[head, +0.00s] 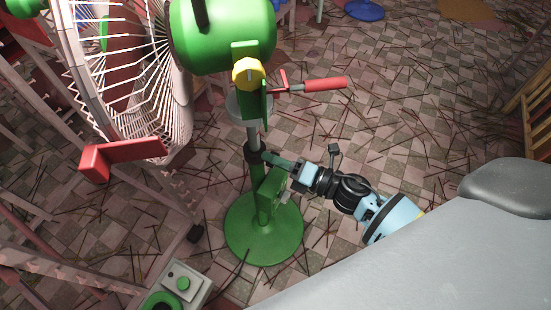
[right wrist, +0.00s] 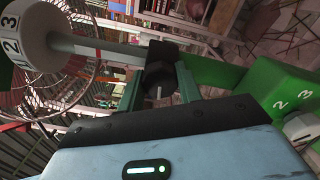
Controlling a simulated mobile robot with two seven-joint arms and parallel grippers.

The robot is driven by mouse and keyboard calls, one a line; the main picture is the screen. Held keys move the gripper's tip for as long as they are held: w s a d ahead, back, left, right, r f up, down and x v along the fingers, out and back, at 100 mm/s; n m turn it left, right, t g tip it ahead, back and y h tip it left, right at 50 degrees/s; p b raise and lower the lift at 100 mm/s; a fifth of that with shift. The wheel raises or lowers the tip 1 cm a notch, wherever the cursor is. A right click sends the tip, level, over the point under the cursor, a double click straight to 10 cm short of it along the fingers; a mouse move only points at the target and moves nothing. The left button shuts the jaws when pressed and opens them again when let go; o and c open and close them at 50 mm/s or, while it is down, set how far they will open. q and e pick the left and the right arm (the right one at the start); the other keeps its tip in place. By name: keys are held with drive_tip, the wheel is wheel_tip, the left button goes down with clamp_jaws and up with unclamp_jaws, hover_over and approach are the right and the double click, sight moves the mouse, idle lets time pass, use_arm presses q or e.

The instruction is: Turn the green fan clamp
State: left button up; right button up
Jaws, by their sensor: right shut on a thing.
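The green fan has a green motor housing (head: 225,35), a grey pole and a round green base (head: 262,232). A black clamp collar (head: 253,152) sits partway up the pole. My right gripper (head: 270,158) reaches in from the right, with its fingers at the collar. In the right wrist view, a dark clamp knob (right wrist: 159,80) sits between the two dark green fingers of my right gripper (right wrist: 160,90), which is shut on it. The knob's far side is hidden. My left gripper is not in view.
A green control box (head: 271,193) is low on the pole. The white fan cage (head: 170,95) is at left. A button box (head: 184,283) stands at lower left. Thin sticks litter the tiled floor.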

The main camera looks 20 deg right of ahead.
drive_tip(key=o, duration=1)
drive_tip(key=shift+v, duration=3.9)
